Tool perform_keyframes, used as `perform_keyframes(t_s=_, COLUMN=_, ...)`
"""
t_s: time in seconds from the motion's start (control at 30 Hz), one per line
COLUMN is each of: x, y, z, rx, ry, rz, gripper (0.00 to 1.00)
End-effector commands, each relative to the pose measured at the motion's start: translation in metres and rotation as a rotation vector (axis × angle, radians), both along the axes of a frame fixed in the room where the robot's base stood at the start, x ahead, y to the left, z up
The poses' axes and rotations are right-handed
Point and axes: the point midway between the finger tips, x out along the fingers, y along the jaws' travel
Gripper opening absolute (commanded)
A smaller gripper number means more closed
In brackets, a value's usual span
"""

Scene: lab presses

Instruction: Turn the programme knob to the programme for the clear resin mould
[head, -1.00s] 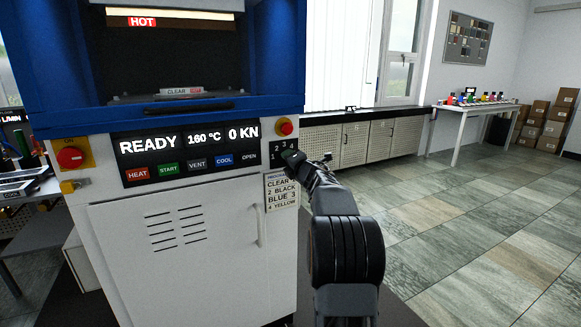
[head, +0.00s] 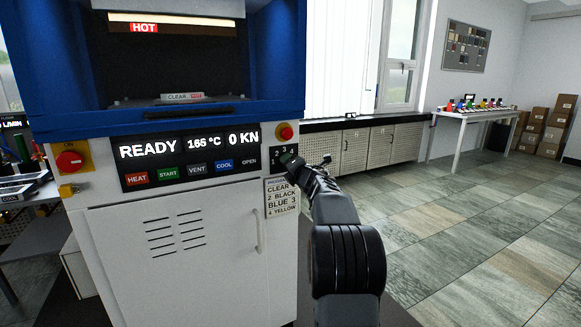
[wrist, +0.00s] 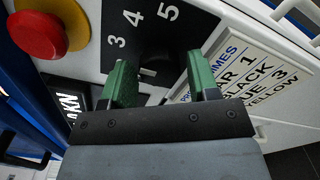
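My gripper (wrist: 160,66) has two green fingertips set apart, one on each side of the dark programme knob (wrist: 165,62). I cannot tell whether they touch it. A pale mark shows low between the fingers. The numbers 3, 4 and 5 show on the black dial plate (wrist: 122,22); my gripper hides the rest in the wrist view. In the head view my gripper (head: 286,160) is at the dial plate, right of the display. The programme card (head: 281,198) below lists clear with 1, black 2, blue 3 and yellow 4. A plate marked CLEAR (head: 182,98) sits inside the press.
A red button (wrist: 38,28) on a yellow base sits close left of the dial. The press display (head: 180,147) reads READY, about 165 °C and 0 KN. A vertical door handle (head: 259,231) is below. Open floor lies to the right.

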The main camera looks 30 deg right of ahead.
Motion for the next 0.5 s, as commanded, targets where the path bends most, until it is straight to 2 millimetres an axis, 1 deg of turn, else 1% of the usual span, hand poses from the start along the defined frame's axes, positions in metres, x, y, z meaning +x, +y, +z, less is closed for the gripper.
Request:
perform_keyframes(t_s=0.03, x=0.000, y=0.000, z=0.000, rx=0.001, ry=0.000, rz=0.000, gripper=0.60)
perform_keyframes(t_s=0.1, x=0.000, y=0.000, z=0.000, rx=0.001, ry=0.000, rz=0.000, gripper=0.66)
perform_keyframes(t_s=0.13, x=0.000, y=0.000, z=0.000, rx=0.001, ry=0.000, rz=0.000, gripper=0.67)
perform_keyframes(t_s=0.37, x=-0.001, y=0.000, z=0.000, rx=0.002, ry=-0.002, rz=0.000, gripper=0.67)
perform_keyframes(t_s=0.5, x=-0.013, y=0.001, z=0.001, rx=0.001, ry=-0.002, rz=-0.001, gripper=0.67)
